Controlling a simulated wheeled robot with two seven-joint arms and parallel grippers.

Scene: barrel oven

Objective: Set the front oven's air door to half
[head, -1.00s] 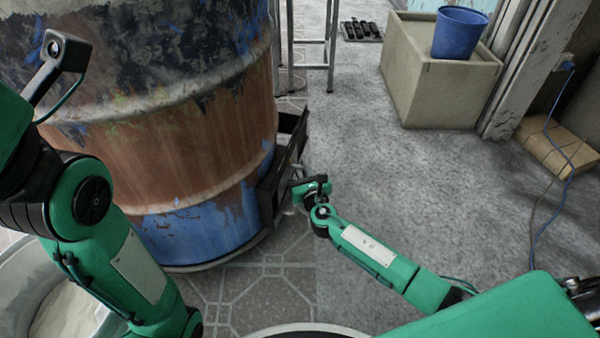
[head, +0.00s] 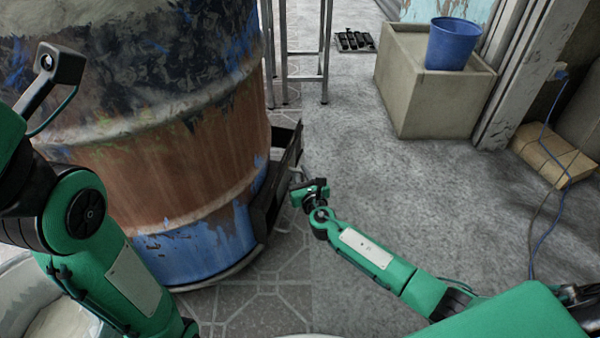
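The front oven is a rusty blue, brown and black barrel (head: 180,160) that fills the left of the head view. A dark metal frame, which looks like the air door assembly (head: 275,185), sticks out low on its right side. How far the door stands open cannot be told. My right gripper (head: 302,184) is beside this frame, at its right, pointing toward it. Its fingers are small and partly hidden by the wrist, so their opening and any contact are unclear. My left arm (head: 90,240) comes in at the left; its gripper is out of view.
A concrete block (head: 430,100) with a blue bucket (head: 453,44) stands at the back right. A metal stand (head: 325,50) is behind the barrel. A pale round tub (head: 30,310) is at the lower left. The grey floor in the middle right is clear.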

